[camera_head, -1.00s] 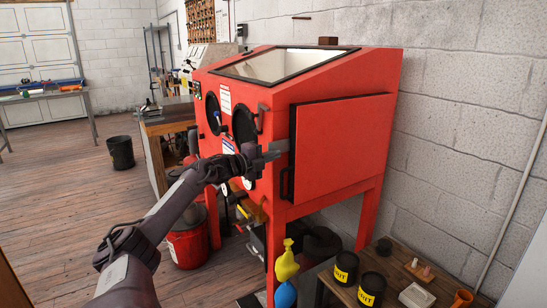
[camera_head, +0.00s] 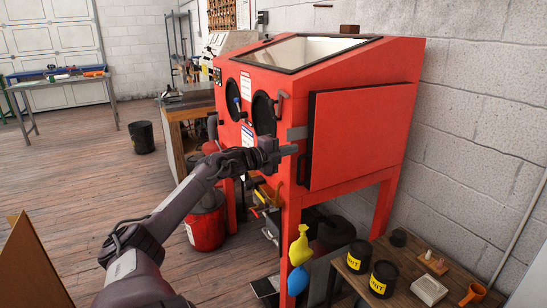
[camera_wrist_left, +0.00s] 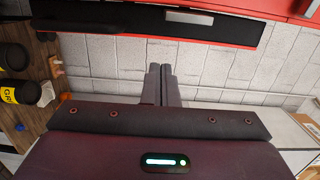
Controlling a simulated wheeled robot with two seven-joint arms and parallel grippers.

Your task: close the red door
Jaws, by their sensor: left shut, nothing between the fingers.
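The red door (camera_head: 360,135) is on the right side of the red blasting cabinet (camera_head: 345,65). Its front edge, with a dark strip along it, appears to stand a little out from the cabinet side; the exact gap is hard to tell. A black handle (camera_head: 301,170) is at its lower front edge. My left gripper (camera_head: 293,151) is shut and empty, close to the door's front edge; I cannot tell whether it touches. In the left wrist view, the closed fingertips (camera_wrist_left: 160,69) point toward the wall, below a red-edged dark panel. My right gripper is out of view.
A small wooden table (camera_head: 345,279) with black cans (camera_head: 383,279) stands at the lower right, near the block wall (camera_head: 480,120). Yellow (camera_head: 299,246) and blue bottles hang by the cabinet leg. A red bucket (camera_head: 206,228) is on the floor.

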